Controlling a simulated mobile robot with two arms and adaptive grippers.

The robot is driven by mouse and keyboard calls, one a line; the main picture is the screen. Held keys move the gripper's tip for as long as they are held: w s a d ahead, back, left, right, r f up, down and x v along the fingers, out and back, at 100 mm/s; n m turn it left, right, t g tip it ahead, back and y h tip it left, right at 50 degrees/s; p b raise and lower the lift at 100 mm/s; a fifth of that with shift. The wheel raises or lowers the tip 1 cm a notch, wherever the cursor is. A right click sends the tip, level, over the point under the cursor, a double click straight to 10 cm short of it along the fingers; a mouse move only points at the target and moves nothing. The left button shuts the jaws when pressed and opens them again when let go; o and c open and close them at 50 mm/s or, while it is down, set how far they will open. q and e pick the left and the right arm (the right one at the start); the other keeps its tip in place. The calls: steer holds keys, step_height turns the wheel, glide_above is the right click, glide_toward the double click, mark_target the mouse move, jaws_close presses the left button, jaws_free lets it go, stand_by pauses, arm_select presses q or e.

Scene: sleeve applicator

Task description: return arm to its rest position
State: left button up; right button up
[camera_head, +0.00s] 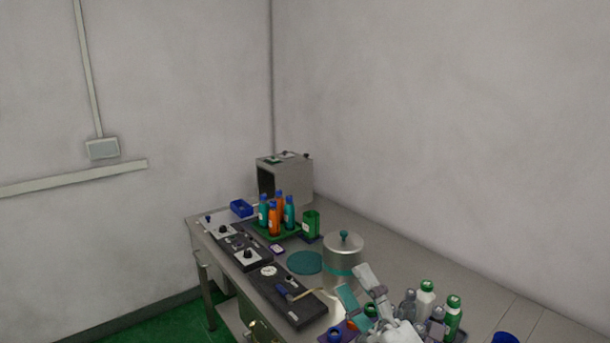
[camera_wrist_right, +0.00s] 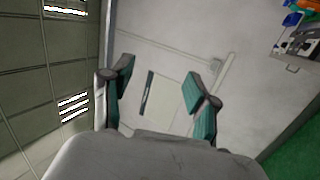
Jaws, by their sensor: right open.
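My right gripper (camera_head: 357,285) is at the lower right of the head view, in front of the bottles near the table's front part. Its two teal-padded fingers are spread apart with nothing between them. My left gripper is not in view.
The grey table (camera_head: 420,260) holds a metal canister (camera_head: 343,258) just behind my right gripper. Bottles (camera_head: 425,299) stand close beside it at the right. Farther back are a tray of orange and teal bottles (camera_head: 274,218), a green container (camera_head: 311,224), black control panels (camera_head: 292,306) and a grey box (camera_head: 294,182).

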steer(key=s+d+f+m+g+h, duration=0.3)
steer(key=d+f+m+h, duration=0.35)
steer(key=f+m, duration=0.35)
steer(key=s+d+f+m+g+h, duration=0.35)
steer(key=d+f+m+h, duration=0.3)
steer(key=f, duration=0.45)
steer(key=s+f+m+g, duration=0.2)
steer(key=s+f+g, duration=0.35)
steer(key=s, duration=0.35)
steer(key=s+f+m+g, duration=0.35)
steer(key=s+f, duration=0.25)
steer(key=s, duration=0.3)
step_height(320, 180, down, 26)
steer(key=s+n+g, duration=0.1)
steer(key=g, duration=0.1)
steer(key=s+d+f+g, duration=0.1)
steer(key=s+d+f, duration=0.1)
steer(key=s+f, duration=1.4)
steer(key=shift+s+d+f+b, duration=0.3)
steer(key=shift+s+f, duration=0.1)
steer(key=shift+f, duration=0.15)
steer(key=shift+g, duration=0.25)
